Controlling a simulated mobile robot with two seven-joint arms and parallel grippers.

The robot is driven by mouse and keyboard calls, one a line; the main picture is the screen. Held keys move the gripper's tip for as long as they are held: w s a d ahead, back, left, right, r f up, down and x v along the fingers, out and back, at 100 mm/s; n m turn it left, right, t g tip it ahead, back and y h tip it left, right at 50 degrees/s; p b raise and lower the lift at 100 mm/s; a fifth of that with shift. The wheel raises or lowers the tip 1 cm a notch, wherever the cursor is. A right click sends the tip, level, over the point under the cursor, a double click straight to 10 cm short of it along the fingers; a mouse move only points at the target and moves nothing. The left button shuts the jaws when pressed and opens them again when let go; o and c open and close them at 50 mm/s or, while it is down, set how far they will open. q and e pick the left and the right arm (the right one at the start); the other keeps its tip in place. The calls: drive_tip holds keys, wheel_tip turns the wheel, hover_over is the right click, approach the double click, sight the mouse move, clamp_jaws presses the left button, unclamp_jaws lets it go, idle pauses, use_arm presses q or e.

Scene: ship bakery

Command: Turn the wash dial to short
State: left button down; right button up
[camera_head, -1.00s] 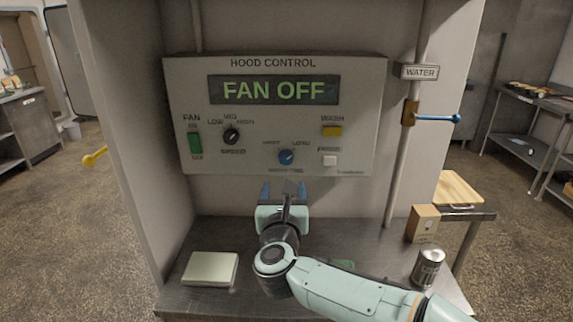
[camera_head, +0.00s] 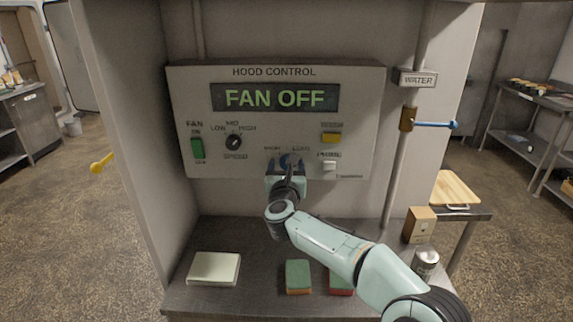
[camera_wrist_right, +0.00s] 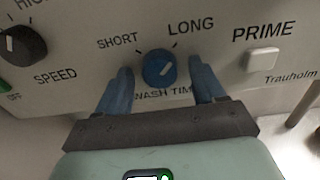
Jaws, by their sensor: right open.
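The blue wash time dial (camera_wrist_right: 158,67) sits low on the hood control panel (camera_head: 205,95), between the words SHORT and LONG in the right wrist view. In the head view the dial (camera_head: 285,159) is partly covered by my gripper. My right gripper (camera_head: 285,164) is open, with one blue finger on each side of the dial. My left gripper is not in view.
The panel also has a speed knob (camera_head: 233,142), a green fan switch (camera_head: 197,148), a yellow wash button (camera_head: 331,138) and a white prime button (camera_head: 329,165). The display reads FAN OFF. Sponges (camera_head: 298,275), a can (camera_head: 426,261) and a box (camera_head: 419,224) stand on the counter below.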

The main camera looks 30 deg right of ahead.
drive_tip(key=shift+c, duration=0.4)
drive_tip(key=c, duration=1)
drive_tip(key=shift+n, duration=0.4)
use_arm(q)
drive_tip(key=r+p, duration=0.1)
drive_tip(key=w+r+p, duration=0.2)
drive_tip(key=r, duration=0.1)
use_arm(e)
drive_tip(key=n, duration=1.7)
drive_tip(key=shift+r, duration=0.15)
drive_tip(key=shift+d+n, duration=0.1)
drive_tip(key=shift+n, duration=0.2)
